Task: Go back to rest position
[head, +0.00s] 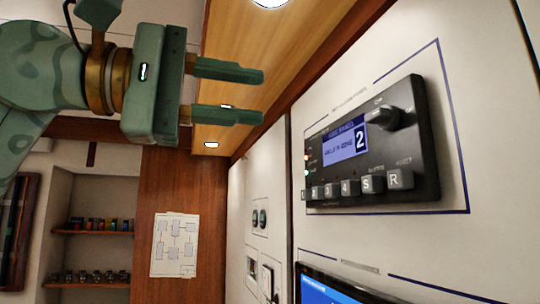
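My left gripper (257,93) comes in from the upper left in the head view. Its two green fingers are parallel and apart, with nothing between them. It is in front of the wooden panel overhead, to the left of the dark control unit (435,186) and not touching it. The control unit has a lit blue display (343,146) showing a large 2, a round knob (386,117) and a row of grey buttons (360,186). My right gripper is not in the picture.
A white wall panel (478,110) fills the right side. A monitor (330,290) shows at the bottom edge. A paper diagram (175,245) hangs on the wooden wall. Shelves with small jars (97,226) stand at the lower left. The space below the gripper looks clear.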

